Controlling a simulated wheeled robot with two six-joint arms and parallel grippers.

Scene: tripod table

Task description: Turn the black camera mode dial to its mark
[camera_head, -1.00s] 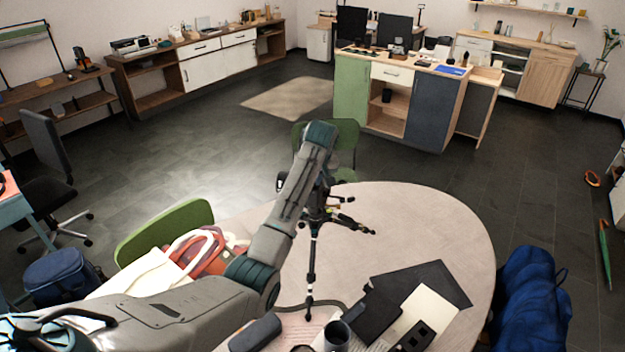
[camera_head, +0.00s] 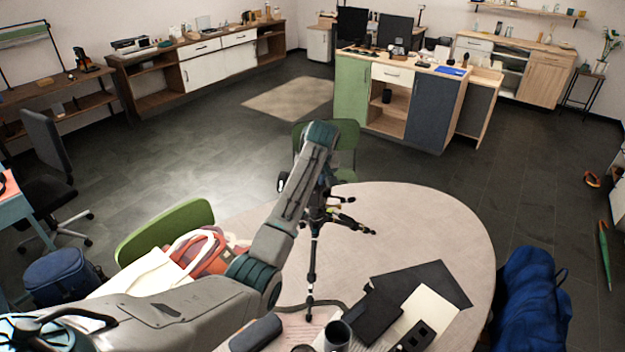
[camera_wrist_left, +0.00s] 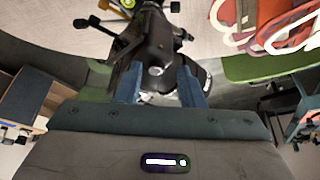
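A black camera (camera_wrist_left: 158,38) sits on a black tripod (camera_head: 313,250) that stands on the round table (camera_head: 450,215). In the head view my left forearm and wrist largely hide the camera. In the left wrist view my left gripper (camera_wrist_left: 159,82) has its two blue-grey fingers apart, one on each side of a dark part of the camera with a small pale spot. I cannot clearly make out the mode dial or its mark, nor whether the fingers touch anything. My right gripper is in neither view.
A dark case (camera_head: 255,333), a mug (camera_head: 338,335), dark folders (camera_head: 425,282) and papers lie on the near part of the table. A green chair (camera_head: 165,228) with a bag stands at left, a blue bag (camera_head: 530,300) at right. The table's right side is clear.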

